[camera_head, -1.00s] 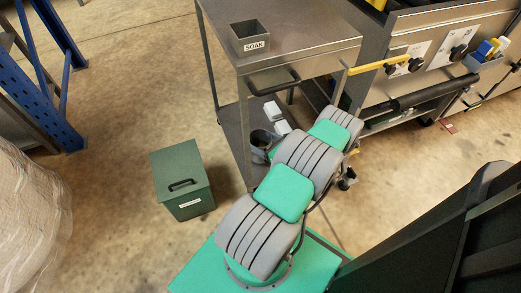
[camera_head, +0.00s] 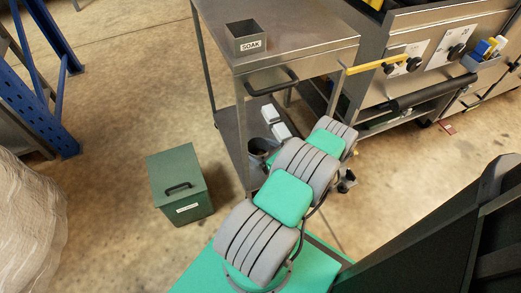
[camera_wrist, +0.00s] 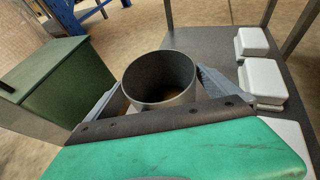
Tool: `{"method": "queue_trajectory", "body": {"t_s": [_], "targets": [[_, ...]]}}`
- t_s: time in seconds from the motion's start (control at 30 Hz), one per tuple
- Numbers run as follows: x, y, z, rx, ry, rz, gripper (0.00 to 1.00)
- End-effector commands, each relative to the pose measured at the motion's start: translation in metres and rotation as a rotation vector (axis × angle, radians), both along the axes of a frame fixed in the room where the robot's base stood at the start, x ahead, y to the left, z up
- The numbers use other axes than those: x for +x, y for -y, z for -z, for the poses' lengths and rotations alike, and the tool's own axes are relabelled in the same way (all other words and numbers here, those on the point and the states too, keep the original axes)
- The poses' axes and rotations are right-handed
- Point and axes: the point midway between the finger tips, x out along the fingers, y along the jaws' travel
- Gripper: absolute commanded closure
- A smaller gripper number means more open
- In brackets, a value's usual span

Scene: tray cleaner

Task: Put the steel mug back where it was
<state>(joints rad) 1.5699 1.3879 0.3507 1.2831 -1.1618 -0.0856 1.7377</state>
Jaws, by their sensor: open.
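The steel mug (camera_wrist: 160,82) is a round, open-topped grey metal cup, upright between the two fingers of my gripper (camera_wrist: 158,92) in the wrist view. The fingers are open, one on each side of it; I cannot tell whether either touches it. My gripper's body hides the mug's lower front. In the head view the mug (camera_head: 262,147) shows at the lower shelf (camera_head: 231,124) of the steel cart, partly hidden by my arm. I cannot tell whether its base rests on the shelf.
White boxes (camera_head: 269,113) stand on the shelf just beyond the mug; they also show in the wrist view (camera_wrist: 263,82). A green lidded bin (camera_head: 180,182) stands on the floor left of the cart. A SOAK container (camera_head: 246,42) is on the cart's top. Cart legs flank the shelf.

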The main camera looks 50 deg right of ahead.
Motion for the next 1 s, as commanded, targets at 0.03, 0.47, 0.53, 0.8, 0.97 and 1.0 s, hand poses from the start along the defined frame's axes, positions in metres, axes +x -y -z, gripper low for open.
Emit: {"method": "queue_trajectory", "body": {"t_s": [0.03,0.47,0.53,0.8,0.97,1.0], "targets": [[0.0,0.0,-0.002,0.0,0.0,0.0,0.0],[-0.078,-0.01,-0.039,0.002,0.0,0.006,0.0],[-0.091,-0.011,-0.044,-0.001,0.0,0.005,0.0],[-0.11,-0.016,-0.049,0.0,0.0,0.0,0.0],[-0.11,-0.016,-0.049,0.0,0.0,0.0,0.0],[-0.11,-0.016,-0.049,0.0,0.0,0.0,0.0]]}}
